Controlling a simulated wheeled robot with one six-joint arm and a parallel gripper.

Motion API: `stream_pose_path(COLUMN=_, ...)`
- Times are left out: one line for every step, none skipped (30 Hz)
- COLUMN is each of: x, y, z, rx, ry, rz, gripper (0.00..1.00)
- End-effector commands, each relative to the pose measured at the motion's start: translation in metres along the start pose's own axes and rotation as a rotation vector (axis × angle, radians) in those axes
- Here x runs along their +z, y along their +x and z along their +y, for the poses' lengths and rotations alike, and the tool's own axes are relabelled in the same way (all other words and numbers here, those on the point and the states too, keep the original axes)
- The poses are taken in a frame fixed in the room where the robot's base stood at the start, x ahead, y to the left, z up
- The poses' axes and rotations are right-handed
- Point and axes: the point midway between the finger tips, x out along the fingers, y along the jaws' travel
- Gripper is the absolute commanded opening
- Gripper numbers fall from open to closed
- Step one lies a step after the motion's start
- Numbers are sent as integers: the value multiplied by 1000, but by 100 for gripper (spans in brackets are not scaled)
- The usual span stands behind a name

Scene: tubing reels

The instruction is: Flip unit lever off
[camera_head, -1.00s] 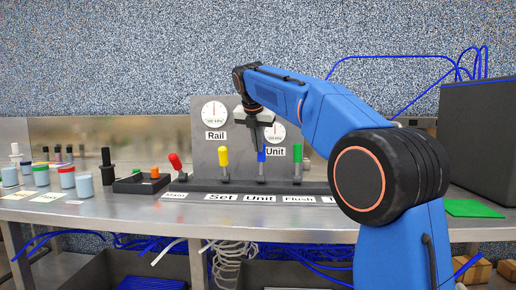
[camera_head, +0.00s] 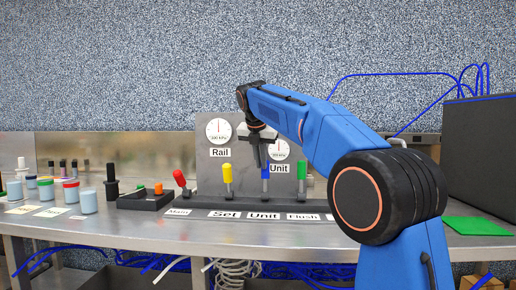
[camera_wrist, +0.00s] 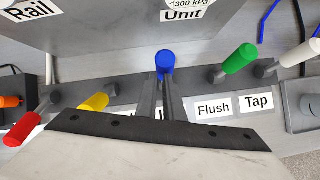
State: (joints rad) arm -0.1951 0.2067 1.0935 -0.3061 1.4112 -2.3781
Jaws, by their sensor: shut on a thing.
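The unit lever has a blue handle (camera_head: 265,172) and stands close to upright in the head view, in the row behind the Unit label (camera_head: 263,216). In the wrist view its blue cap (camera_wrist: 165,62) shows at the ends of my fingers. My gripper (camera_head: 260,163) comes down from above and is shut on the blue lever; the fingers also show in the wrist view (camera_wrist: 165,92). The lever's lower part is mostly hidden by the fingers in the wrist view.
The yellow lever (camera_head: 227,173) stands left of the blue one and the green lever (camera_head: 302,169) right, both close. A red lever (camera_head: 180,179) leans left. The gauge panel (camera_head: 206,178) rises behind. Jars and a black tray (camera_head: 130,201) lie farther left.

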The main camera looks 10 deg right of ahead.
Motion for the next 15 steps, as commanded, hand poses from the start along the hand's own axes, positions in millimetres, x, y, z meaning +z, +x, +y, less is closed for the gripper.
stream_pose_path(x=7, y=-4, z=-2, rx=3, ry=3, rz=-25, gripper=0)
stream_pose_path(x=5, y=-6, z=-1, rx=3, ry=3, rz=-24, gripper=0)
stream_pose_path(x=1, y=-10, z=0, rx=3, ry=3, rz=-23, gripper=0)
stream_pose_path(x=-2, y=-12, z=0, rx=3, ry=3, rz=-22, gripper=0)
stream_pose_path(x=-5, y=-14, z=1, rx=3, ry=3, rz=-19, gripper=0)
stream_pose_path(x=-9, y=-17, z=2, rx=2, ry=4, rz=-16, gripper=0)
stream_pose_path(x=-12, y=-19, z=2, rx=1, ry=4, rz=-14, gripper=0)
stream_pose_path(x=-15, y=-21, z=3, rx=1, ry=3, rz=-12, gripper=0)
stream_pose_path(x=-19, y=-24, z=4, rx=0, ry=3, rz=-9, gripper=0)
stream_pose_path(x=-22, y=-26, z=4, rx=0, ry=2, rz=-7, gripper=0)
stream_pose_path(x=-25, y=-28, z=5, rx=-1, ry=2, rz=-6, gripper=0)
stream_pose_path(x=-21, y=-31, z=5, rx=0, ry=4, rz=-6, gripper=0)
stream_pose_path(x=-19, y=-34, z=6, rx=-1, ry=4, rz=-6, gripper=0)
stream_pose_path(x=-18, y=-36, z=6, rx=-1, ry=4, rz=-5, gripper=0)
stream_pose_path(x=-16, y=-40, z=7, rx=-1, ry=4, rz=-5, gripper=0)
